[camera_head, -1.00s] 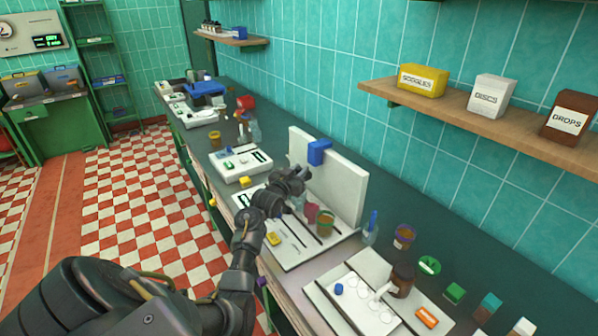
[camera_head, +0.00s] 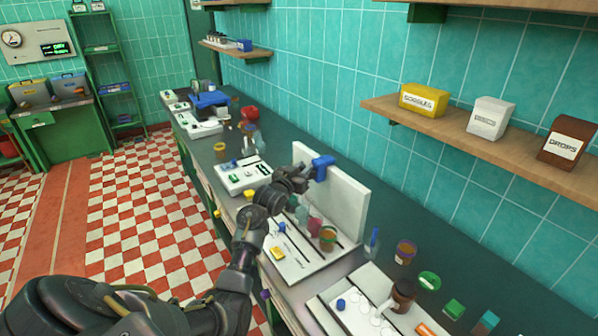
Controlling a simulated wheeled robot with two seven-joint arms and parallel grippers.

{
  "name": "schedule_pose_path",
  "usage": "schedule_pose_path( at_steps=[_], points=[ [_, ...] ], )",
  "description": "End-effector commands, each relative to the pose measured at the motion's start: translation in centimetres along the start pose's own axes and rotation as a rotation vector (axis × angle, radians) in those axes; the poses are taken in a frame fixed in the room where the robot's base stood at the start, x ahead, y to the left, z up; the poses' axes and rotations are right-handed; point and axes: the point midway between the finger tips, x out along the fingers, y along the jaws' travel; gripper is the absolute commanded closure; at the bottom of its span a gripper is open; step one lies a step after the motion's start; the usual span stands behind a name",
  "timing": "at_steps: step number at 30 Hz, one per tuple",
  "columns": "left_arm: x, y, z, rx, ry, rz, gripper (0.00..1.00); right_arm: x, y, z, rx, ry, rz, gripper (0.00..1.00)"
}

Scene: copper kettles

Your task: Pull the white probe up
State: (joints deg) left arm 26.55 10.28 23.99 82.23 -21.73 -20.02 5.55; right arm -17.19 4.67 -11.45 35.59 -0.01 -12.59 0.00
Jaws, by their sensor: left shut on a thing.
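My left gripper (camera_head: 303,178) is shut just in front of the white upright panel (camera_head: 345,203), close beside the blue holder (camera_head: 322,166) on its face. The white probe is hard to make out; what the jaws hold is mostly hidden by the dark fingers. Below the gripper, on the white base board (camera_head: 316,267), stand a pink vessel (camera_head: 315,224) and an orange-brown cup (camera_head: 328,238). My right gripper is out of view.
A yellow block (camera_head: 278,253) lies on the board's front left. A white tray (camera_head: 325,318) with a brown bottle (camera_head: 403,295) stands at the near right. A white device (camera_head: 243,175) is farther left. A wall shelf (camera_head: 470,128) holds boxes above right.

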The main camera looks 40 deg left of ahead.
Motion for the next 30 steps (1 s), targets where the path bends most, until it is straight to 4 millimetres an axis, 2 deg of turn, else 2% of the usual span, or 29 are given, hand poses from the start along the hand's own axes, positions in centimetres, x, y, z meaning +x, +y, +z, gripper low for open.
schedule_pose_path(
  at_steps=[6, 7, 11, 22, 26, 30],
  points=[
    [0.0, -0.1, -0.1, 0.000, 0.005, 0.000, 1.00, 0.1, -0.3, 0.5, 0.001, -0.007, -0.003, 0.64],
    [-0.1, -0.1, -0.1, 0.000, 0.005, -0.001, 0.75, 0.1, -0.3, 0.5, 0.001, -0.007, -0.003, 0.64],
    [-0.1, -0.1, 0.0, 0.000, 0.004, -0.002, 0.58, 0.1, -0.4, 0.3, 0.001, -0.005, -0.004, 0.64],
    [-0.6, -0.2, 0.2, 0.001, 0.003, -0.002, 0.58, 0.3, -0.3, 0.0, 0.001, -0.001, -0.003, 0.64],
    [-2.3, -0.2, 0.3, 0.002, 0.004, -0.002, 0.58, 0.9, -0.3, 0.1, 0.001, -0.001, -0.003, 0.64],
    [-5.0, -0.2, 0.4, 0.004, 0.004, -0.003, 0.58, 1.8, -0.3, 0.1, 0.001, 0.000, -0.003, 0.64]
  ],
)
